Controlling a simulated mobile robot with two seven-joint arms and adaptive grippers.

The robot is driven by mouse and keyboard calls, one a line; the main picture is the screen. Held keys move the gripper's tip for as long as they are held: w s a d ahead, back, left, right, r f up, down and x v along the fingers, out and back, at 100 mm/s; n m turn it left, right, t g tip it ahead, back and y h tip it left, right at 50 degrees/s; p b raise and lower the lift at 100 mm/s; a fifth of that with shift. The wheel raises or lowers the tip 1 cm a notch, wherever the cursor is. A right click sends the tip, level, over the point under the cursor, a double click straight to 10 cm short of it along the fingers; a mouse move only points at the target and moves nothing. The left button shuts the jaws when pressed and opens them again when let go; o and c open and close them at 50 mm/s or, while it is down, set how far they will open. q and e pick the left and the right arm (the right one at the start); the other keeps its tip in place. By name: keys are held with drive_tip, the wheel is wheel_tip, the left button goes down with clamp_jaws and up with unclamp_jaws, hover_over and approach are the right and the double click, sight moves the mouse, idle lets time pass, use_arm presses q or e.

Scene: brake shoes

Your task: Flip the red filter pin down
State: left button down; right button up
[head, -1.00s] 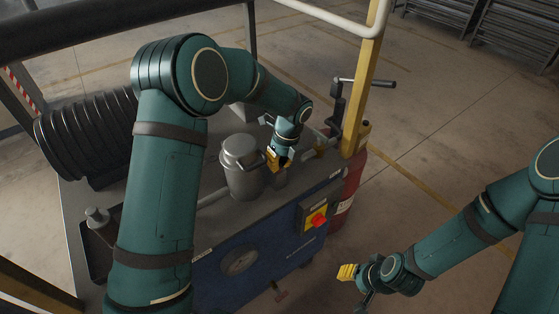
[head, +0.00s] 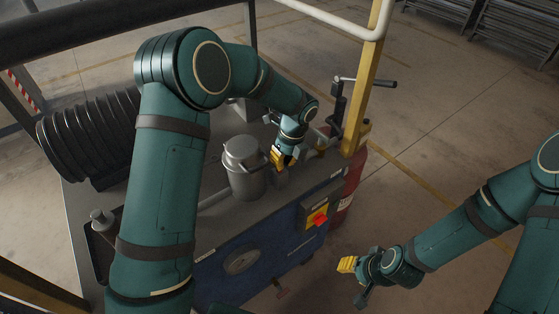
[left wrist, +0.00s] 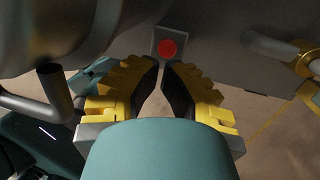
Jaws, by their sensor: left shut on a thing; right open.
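The red filter pin (left wrist: 167,49) shows in the left wrist view as a round red spot on a grey piece, just beyond my left fingertips. My left gripper (left wrist: 163,68) has its yellow, dark-padded fingers nearly together and is shut on that grey piece of the pin. In the head view my left gripper (head: 281,160) is at the right side of the grey lidded canister (head: 244,168), above the machine top. The pin is hidden there. My right gripper (head: 353,281) is open and empty, over the floor to the right of the machine.
The blue machine front (head: 245,262) carries a red knob on a yellow plate (head: 319,219). A yellow post (head: 365,80) and a crank handle (head: 370,82) stand behind my left gripper. A black ribbed hose (head: 88,140) lies at left.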

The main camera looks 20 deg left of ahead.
use_arm(q)
wheel_tip(320, 180, up, 11)
drive_tip(key=d, duration=0.2)
drive_tip(key=shift+w+f+p, duration=0.15)
drive_tip(key=shift+w+p, duration=0.15)
drive_tip(key=shift+w, duration=0.15)
use_arm(e)
drive_tip(key=shift+a+r, duration=0.1)
drive_tip(key=shift+r, duration=0.7)
